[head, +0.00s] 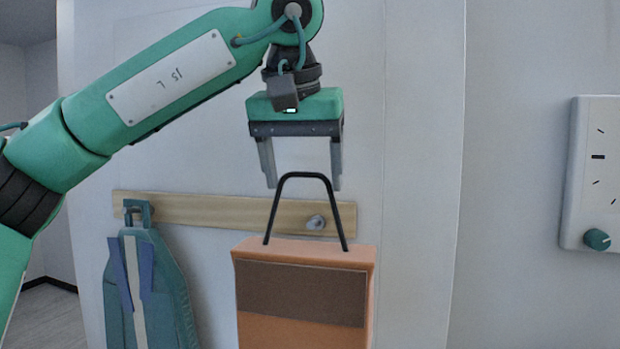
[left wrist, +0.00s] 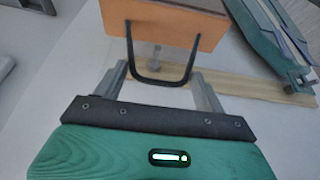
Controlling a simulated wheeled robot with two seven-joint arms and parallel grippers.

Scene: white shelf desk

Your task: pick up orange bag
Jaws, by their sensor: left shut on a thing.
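The orange bag (head: 300,330) has a brown panel and a black looped handle. It is upright in the head view, with its bottom cut off by the frame edge. My left gripper (head: 303,186) points down from above and is shut on the bag's handle, with the top of the loop between the fingertips. In the left wrist view, the handle (left wrist: 160,82) lies between the two fingers and the orange bag (left wrist: 175,20) extends beyond them. I cannot tell whether the handle also touches the peg behind it. My right gripper is not in view.
A wooden rail (head: 230,212) with a metal peg (head: 316,222) is fixed on the white panel behind the bag. A teal bag (head: 150,290) hangs from the rail's left end. A white dial panel (head: 597,175) is on the wall at the right.

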